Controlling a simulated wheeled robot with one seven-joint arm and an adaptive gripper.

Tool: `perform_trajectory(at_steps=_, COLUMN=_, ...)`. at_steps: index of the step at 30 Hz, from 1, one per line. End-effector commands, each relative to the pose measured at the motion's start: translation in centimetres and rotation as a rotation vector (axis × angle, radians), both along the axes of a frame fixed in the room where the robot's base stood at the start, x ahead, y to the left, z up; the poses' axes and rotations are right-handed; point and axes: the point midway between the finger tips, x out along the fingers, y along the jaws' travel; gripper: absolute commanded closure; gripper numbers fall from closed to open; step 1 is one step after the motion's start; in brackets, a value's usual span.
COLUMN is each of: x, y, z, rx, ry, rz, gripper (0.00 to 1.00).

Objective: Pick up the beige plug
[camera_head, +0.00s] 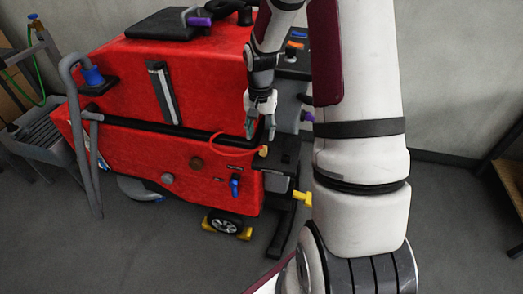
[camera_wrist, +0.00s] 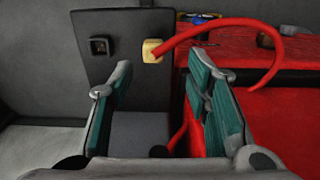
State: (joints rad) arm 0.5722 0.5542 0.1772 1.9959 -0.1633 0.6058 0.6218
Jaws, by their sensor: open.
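The beige plug (camera_wrist: 152,50) sits against a dark grey panel (camera_wrist: 120,22) in the wrist view, at the end of a thick red cable (camera_wrist: 232,24). The cable curves away to the right. In the head view the plug (camera_head: 263,152) is a small pale spot at the right end of the red cable (camera_head: 222,137). My gripper (camera_wrist: 162,85) is open and empty, with teal pads on both fingers. In the wrist view the plug shows beyond the fingertips, between them and nearer the right finger. In the head view my gripper (camera_head: 260,128) hangs just above the plug.
A black square socket (camera_wrist: 100,46) is left of the plug on the panel. The red scrubber machine (camera_head: 150,85) fills the left and middle of the head view. A yellow part (camera_head: 302,198) sticks out below. A grey cart (camera_head: 45,135) stands at the left. Grey floor (camera_head: 150,255) is clear in front.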

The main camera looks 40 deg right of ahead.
Motion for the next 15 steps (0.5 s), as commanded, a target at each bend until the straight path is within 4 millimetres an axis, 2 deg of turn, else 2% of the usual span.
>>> perform_trajectory(at_steps=3, x=0.0, y=0.0, z=-1.6, rx=0.001, ry=0.002, rz=-0.001, gripper=0.56)
perform_trajectory(at_steps=11, x=-0.3, y=-0.2, z=-3.4, rx=0.002, ry=0.001, rz=-0.001, gripper=0.56)
perform_trajectory(at_steps=15, x=-0.7, y=-0.5, z=-5.5, rx=0.002, ry=0.003, rz=0.000, gripper=0.56)
